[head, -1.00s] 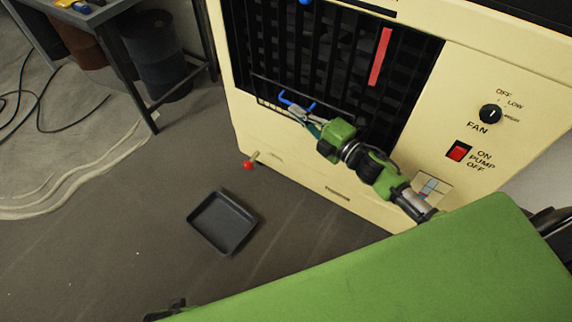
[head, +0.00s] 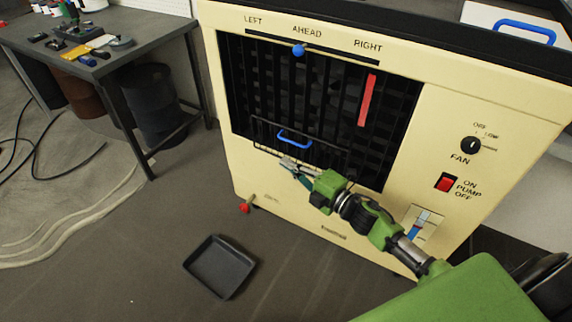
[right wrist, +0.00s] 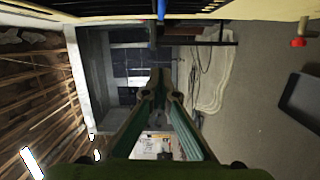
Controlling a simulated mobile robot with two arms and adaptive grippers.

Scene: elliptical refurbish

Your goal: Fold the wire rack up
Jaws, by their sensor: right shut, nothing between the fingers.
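The wire rack (head: 262,133) is a thin dark wire frame low on the black grille of a cream cooler, with a blue handle (head: 294,138). It stands against or close in front of the grille; its exact tilt is hard to tell. My right gripper (head: 288,163) is just below the blue handle, shut and empty, and appears apart from it. In the right wrist view the shut fingers (right wrist: 158,82) point away, with a blue piece, likely the handle (right wrist: 160,10), at the top edge. My left gripper is not in view.
The cooler has a red strip (head: 367,100), a blue knob (head: 298,50), a fan dial (head: 471,145) and a red pump switch (head: 446,182). A red-tipped valve (head: 244,208) sticks out low. A dark tray (head: 219,267) lies on the floor. A workbench (head: 130,40) stands at the left.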

